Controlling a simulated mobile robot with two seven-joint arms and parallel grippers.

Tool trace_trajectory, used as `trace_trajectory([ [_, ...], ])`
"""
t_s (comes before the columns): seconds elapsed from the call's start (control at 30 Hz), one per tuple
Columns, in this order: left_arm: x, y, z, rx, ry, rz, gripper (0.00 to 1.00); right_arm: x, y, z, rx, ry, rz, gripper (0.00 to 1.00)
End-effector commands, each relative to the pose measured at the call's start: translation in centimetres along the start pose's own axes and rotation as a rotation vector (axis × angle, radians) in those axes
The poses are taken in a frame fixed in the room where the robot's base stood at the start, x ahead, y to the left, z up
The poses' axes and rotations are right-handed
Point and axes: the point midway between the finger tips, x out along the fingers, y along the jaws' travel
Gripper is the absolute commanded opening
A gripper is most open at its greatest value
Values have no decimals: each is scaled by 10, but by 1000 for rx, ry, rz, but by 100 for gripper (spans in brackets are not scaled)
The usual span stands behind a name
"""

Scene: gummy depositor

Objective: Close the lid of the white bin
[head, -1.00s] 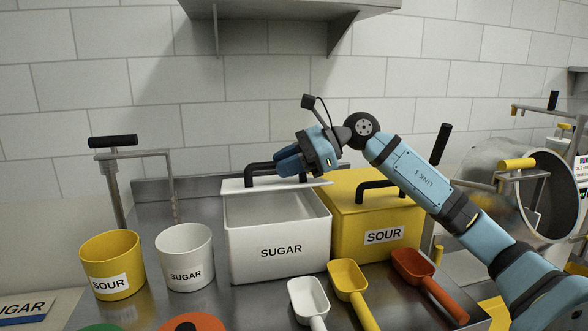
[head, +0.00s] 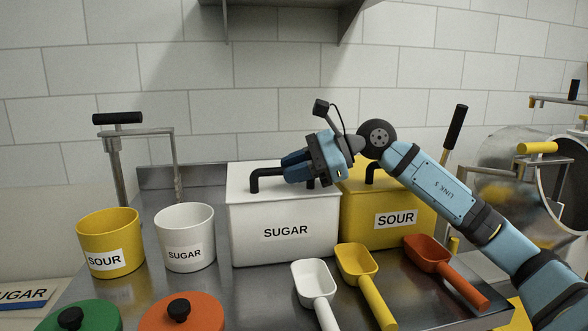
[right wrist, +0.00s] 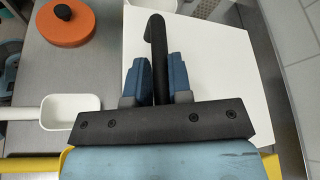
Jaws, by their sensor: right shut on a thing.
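The white bin (head: 284,238), labelled SUGAR, stands on the steel table in the middle of the head view. Its white lid (head: 241,184) lies over the top and hides the inside. The lid's black handle (head: 264,177) stands up from it. My right gripper (head: 293,166) is at the handle, above the lid. In the right wrist view, its blue fingers (right wrist: 158,82) are on either side of the black handle (right wrist: 156,38), shut on it, over the white lid (right wrist: 213,60). My left gripper is not in view.
A yellow SOUR bin (head: 392,228) stands just right of the white bin. A white cup (head: 185,232) and a yellow cup (head: 108,235) stand to the left. White (head: 312,276), yellow (head: 356,262) and red (head: 430,254) scoops lie in front. A shelf (head: 290,18) hangs above.

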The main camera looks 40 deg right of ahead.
Motion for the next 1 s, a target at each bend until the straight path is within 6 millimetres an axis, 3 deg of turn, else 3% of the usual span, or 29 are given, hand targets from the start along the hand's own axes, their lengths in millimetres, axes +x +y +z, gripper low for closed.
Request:
trace_trajectory([
  [0.13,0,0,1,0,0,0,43,4,4,-5,7,7,14,0],
  [0.17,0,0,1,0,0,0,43,4,4,-5,7,7,15,26],
  [0.23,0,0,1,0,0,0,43,4,4,-4,6,6,13,42],
  [0.67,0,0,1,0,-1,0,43,-1,2,-3,4,4,7,43],
  [0.83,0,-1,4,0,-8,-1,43,-18,2,-4,6,7,6,43],
  [1.0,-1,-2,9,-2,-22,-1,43,-48,3,-5,7,6,7,43],
])
